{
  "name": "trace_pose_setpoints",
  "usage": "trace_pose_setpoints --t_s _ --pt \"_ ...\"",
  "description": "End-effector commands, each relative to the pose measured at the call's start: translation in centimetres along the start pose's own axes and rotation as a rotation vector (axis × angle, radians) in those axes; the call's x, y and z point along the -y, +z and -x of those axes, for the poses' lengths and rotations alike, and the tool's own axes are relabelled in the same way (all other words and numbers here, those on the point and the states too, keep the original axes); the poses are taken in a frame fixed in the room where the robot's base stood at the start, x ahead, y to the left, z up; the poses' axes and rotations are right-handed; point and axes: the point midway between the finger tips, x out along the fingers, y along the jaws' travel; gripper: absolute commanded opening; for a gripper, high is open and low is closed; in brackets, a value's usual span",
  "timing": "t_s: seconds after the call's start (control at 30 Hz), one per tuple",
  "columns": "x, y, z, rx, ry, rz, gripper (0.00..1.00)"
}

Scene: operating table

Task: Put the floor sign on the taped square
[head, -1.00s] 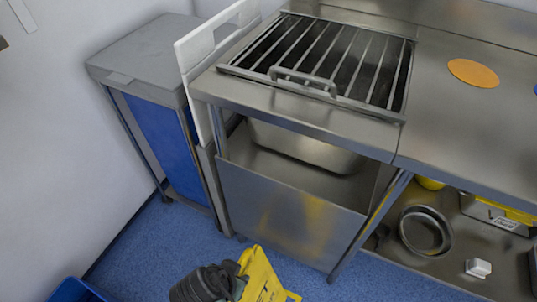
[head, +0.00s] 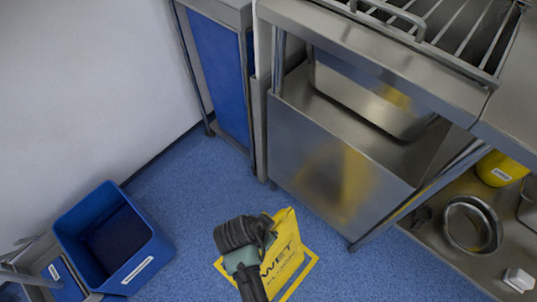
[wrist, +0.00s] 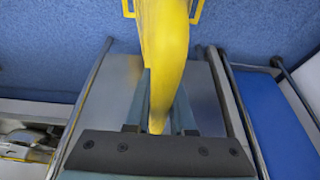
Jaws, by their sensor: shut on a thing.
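The yellow floor sign (head: 282,250), with dark "WET" lettering, is upright over the blue floor in the head view. My gripper (head: 268,236) is shut on its upper part. In the wrist view, the sign (wrist: 165,45) runs up between the two fingers of my gripper (wrist: 158,100). A yellow outline, which looks like the taped square (head: 311,262), shows on the floor around the sign's lower part. The sign and my arm hide much of the square. I cannot tell whether the sign's base touches the floor.
A blue open bin (head: 115,240) stands to the left. The steel counter (head: 335,170) stands behind the sign, with a lower shelf holding a round pan (head: 470,224) on the right. A blue-panelled cart (head: 220,70) is behind on the left. Clear blue floor (head: 195,200) lies between bin and counter.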

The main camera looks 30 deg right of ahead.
Motion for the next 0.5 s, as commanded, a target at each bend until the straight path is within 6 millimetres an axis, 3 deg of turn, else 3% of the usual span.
trace_pose_setpoints --t_s 0.27,0.3,0.43,0.5 --pt "0.13 -0.03 -0.16 -0.003 -0.003 0.000 0.00" --pt "0.06 0.04 -0.14 -0.001 -0.002 0.000 0.29" --pt "0.04 0.04 -0.13 -0.001 -0.001 0.000 0.52" --pt "0.03 0.04 -0.13 -0.001 -0.001 0.000 0.52"
